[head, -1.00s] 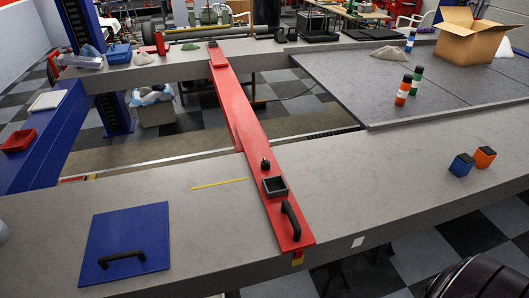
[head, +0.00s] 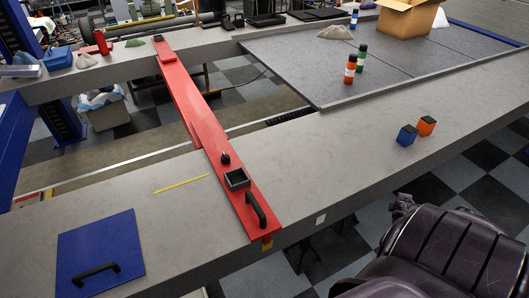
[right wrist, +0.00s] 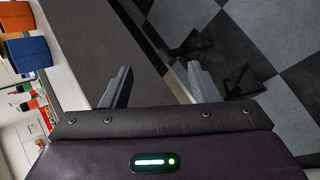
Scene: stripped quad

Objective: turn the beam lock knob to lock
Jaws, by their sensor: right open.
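The red beam (head: 205,125) spans the gap between the front and back grey counters. Near its front end stands a small black knob (head: 225,158), which I take to be the beam lock knob; its setting is too small to read. In front of it on the beam are a square black tray (head: 237,180) and a black handle (head: 256,211). My right gripper (right wrist: 162,84) is open and empty in the right wrist view. My right arm is at the lower right of the head view, right of the beam and off the front counter's edge. My left gripper is out of view.
A blue panel with a black handle (head: 100,250) lies on the front counter at left, near a yellow strip (head: 181,184). Blue (head: 407,136) and orange (head: 426,126) blocks stand on the right part. The counter between beam and blocks is clear.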

